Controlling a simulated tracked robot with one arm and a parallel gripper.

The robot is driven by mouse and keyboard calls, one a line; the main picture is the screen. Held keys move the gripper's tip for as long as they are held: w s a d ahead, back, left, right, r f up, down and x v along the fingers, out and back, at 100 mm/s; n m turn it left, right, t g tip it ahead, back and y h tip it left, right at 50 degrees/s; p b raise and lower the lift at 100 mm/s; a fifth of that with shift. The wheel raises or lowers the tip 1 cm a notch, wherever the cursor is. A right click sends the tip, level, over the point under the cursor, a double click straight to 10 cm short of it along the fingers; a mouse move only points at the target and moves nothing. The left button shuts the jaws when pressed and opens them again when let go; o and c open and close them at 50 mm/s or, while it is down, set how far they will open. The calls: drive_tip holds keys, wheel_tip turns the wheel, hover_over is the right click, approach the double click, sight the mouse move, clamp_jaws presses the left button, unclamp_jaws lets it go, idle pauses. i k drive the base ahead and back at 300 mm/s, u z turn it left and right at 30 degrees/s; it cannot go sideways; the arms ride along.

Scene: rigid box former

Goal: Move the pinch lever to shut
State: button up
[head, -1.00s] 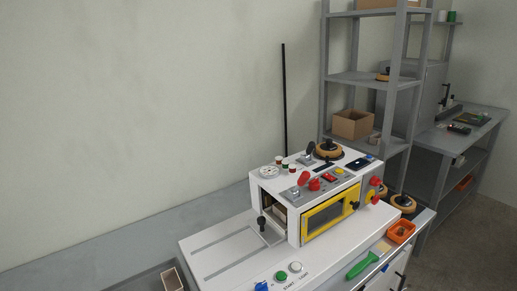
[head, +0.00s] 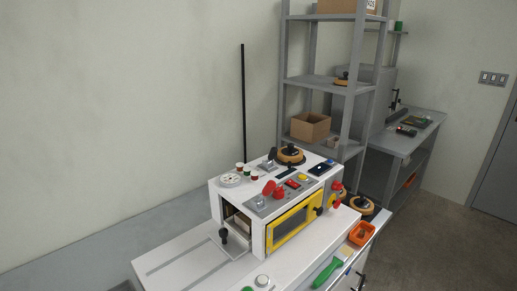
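The box former (head: 234,205) is a white machine with a yellow-framed window (head: 294,226) on its front. A red-handled lever (head: 268,187) stands on its grey top panel beside a red knob (head: 279,193). A black-knobbed lever (head: 223,236) stands at the left opening. Red knobs (head: 336,188) sit on the right end, with a black handle (head: 319,210) near the window's right edge. I cannot tell which of these is the pinch lever, nor read any lever's marked position. My gripper is not in view.
A green-handled tool (head: 327,272) and an orange bin (head: 361,233) lie on the bench right of the machine. A grey shelf rack (head: 320,84) holding a cardboard box (head: 310,126) stands behind. Open floor (head: 450,235) shows at the right, before a grey door (head: 498,155).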

sight(273, 153)
drive_tip(key=i, duration=0.85)
drive_tip(key=z, duration=0.05)
